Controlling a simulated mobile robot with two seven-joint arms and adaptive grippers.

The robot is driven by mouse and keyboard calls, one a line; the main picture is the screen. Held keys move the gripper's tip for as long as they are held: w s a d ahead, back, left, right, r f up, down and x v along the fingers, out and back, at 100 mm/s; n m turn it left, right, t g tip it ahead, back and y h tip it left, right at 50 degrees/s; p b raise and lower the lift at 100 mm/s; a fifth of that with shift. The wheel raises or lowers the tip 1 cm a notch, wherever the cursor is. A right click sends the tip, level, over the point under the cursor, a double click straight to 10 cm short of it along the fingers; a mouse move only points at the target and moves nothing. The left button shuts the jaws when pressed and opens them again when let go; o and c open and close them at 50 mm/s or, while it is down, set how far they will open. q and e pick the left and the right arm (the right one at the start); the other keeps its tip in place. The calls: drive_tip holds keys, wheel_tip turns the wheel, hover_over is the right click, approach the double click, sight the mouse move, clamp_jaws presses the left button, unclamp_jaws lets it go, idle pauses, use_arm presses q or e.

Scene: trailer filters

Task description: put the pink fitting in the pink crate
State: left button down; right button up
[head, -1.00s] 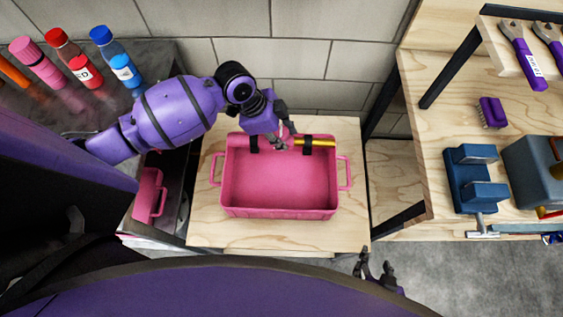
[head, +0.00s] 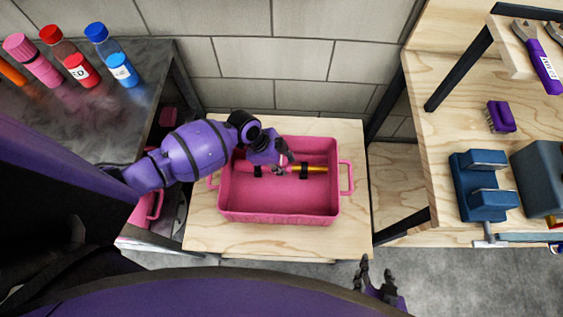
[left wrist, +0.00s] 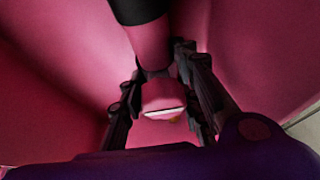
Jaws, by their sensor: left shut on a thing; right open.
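The pink crate (head: 280,217) stands on a light wooden surface, with a handle at each end. The pink fitting has black bands and a yellow end (head: 317,169). It lies crosswise inside the crate's outline, near the back wall. My left gripper (head: 284,168) is shut on its middle. In the left wrist view the fitting (left wrist: 158,95) shows between the two fingers, with pink crate walls around it. I cannot tell whether the fitting touches the crate floor. My right gripper (head: 376,275) is open and empty, at the lower right, apart from the crate.
A dark bench (head: 120,108) at the left holds red, pink and blue bottles (head: 120,66). A wooden workbench (head: 450,110) at the right holds a blue vise (head: 482,187), a purple brush (head: 501,116) and pliers. A grey block wall stands behind. The crate's front half is empty.

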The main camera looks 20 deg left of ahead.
use_arm(q)
drive_tip(key=shift+w+r, duration=0.1)
drive_tip(key=shift+r, duration=0.05)
drive_tip(key=c, duration=1.8)
unclamp_jaws()
drive_tip(key=shift+f, duration=0.3)
drive_tip(key=o, duration=0.5)
drive_tip(key=shift+r, duration=0.1)
drive_tip(key=shift+a+r, duration=0.1)
drive_tip(key=shift+r, duration=0.45)
drive_tip(key=p+v, duration=0.1)
drive_tip(key=v, duration=1)
drive_tip(key=shift+a, duration=0.1)
